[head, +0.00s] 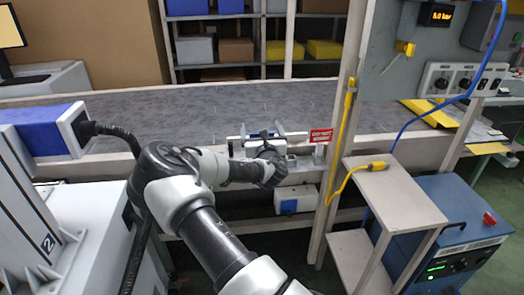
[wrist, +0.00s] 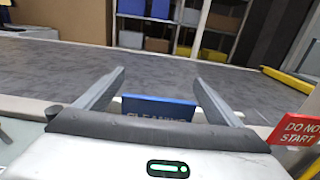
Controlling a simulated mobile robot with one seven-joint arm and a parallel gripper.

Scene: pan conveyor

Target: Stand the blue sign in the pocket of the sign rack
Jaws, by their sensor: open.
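The blue sign (wrist: 158,108) stands roughly upright between the spread fingers of my gripper (wrist: 159,78) in the wrist view. Its pale lettering is partly cut off by the gripper body, and its lower part is hidden. In the head view my gripper (head: 262,130) is open at the near edge of the conveyor, and only a sliver of blue shows between the fingers. Pale parts that look like the sign rack (head: 237,149) show around the gripper. The pocket is hidden, so I cannot tell whether the sign's foot is in it.
A red DO NOT START sign (head: 320,135) stands just right of my gripper; it also shows in the wrist view (wrist: 296,130). A pale post (head: 340,130) with a yellow cable rises further right. The grey conveyor surface (head: 150,115) beyond is mostly clear.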

